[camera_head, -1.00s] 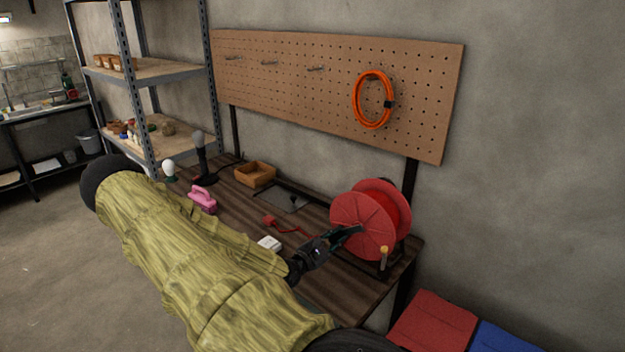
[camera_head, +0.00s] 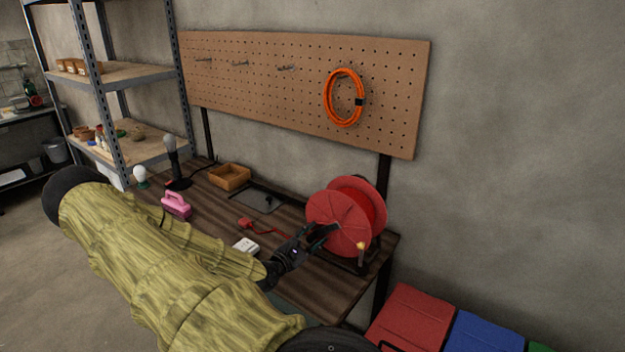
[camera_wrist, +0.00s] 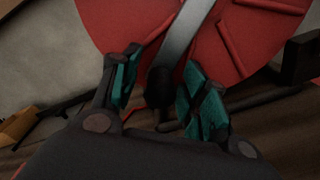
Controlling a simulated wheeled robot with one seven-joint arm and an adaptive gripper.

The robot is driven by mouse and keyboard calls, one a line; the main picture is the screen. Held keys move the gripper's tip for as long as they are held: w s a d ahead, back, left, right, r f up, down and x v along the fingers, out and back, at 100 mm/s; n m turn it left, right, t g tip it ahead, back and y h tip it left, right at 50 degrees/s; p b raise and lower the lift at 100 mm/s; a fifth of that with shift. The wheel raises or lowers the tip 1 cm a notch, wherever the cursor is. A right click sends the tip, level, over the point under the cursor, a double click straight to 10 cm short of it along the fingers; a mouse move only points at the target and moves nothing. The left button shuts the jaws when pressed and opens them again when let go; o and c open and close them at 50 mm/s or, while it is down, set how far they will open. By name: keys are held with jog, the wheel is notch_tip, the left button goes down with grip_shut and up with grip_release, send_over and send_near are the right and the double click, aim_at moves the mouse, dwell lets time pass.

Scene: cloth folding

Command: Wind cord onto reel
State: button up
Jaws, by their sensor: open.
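The red reel (camera_head: 338,222) stands upright on its frame on the right part of the dark wooden workbench. A crank handle with a pale knob (camera_head: 361,246) sticks out at its lower right. A red cord with a plug (camera_head: 246,224) lies on the bench left of the reel. My gripper (camera_head: 325,232) is in front of the reel's near face. In the wrist view my gripper (camera_wrist: 155,90) is open, its teal pads apart, with a dark rounded part and a grey bar of the reel (camera_wrist: 120,22) showing between and beyond them. I cannot tell whether the pads touch anything.
A white box (camera_head: 246,245), a pink object (camera_head: 176,205), a wooden tray (camera_head: 230,177) and a lamp (camera_head: 173,165) are on the bench. An orange cord coil (camera_head: 328,98) hangs on the pegboard. Red (camera_head: 412,318) and blue bins stand right of the bench.

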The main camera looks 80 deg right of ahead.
jog(key=v, duration=1.2)
jog(key=shift+f, duration=0.1)
